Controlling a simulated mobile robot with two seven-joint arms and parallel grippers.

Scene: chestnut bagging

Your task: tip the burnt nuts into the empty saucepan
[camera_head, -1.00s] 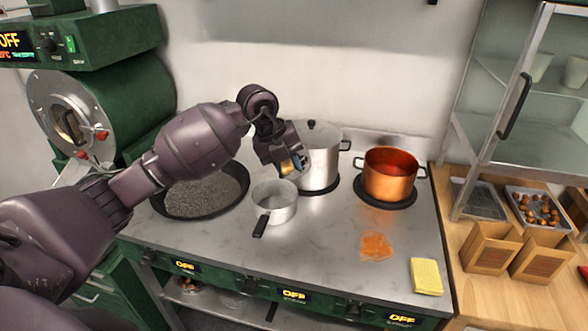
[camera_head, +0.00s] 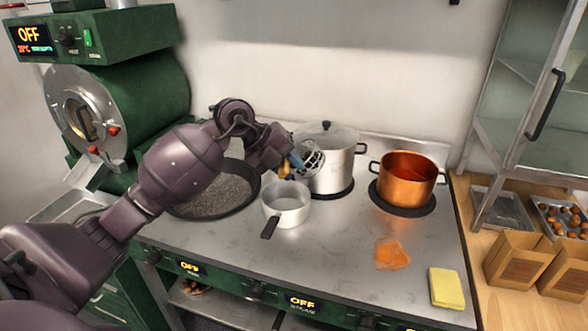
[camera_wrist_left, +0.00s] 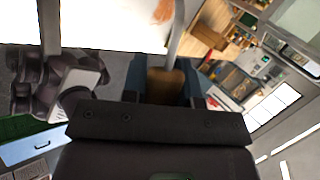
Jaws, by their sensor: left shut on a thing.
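The small saucepan (camera_head: 289,216) stands on the stove front with its black handle toward me; its visible inside looks empty. My left gripper (camera_head: 286,168) is shut on the handle of a wire skimmer and holds it above and behind the saucepan. The skimmer's wire head (camera_head: 313,161) points right, in front of the tall steel pot, tilted; I see no nuts in it. In the left wrist view the skimmer's brown handle (camera_wrist_left: 165,88) sits between the fingers. I cannot make out any burnt nuts.
A wide black pan (camera_head: 247,198) of grey grains is left of the saucepan. The lidded steel pot (camera_head: 340,172) stands behind, close to the skimmer. A copper pot (camera_head: 405,185) is to the right. An orange spill (camera_head: 391,254) and yellow sponge (camera_head: 446,288) lie at front right.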

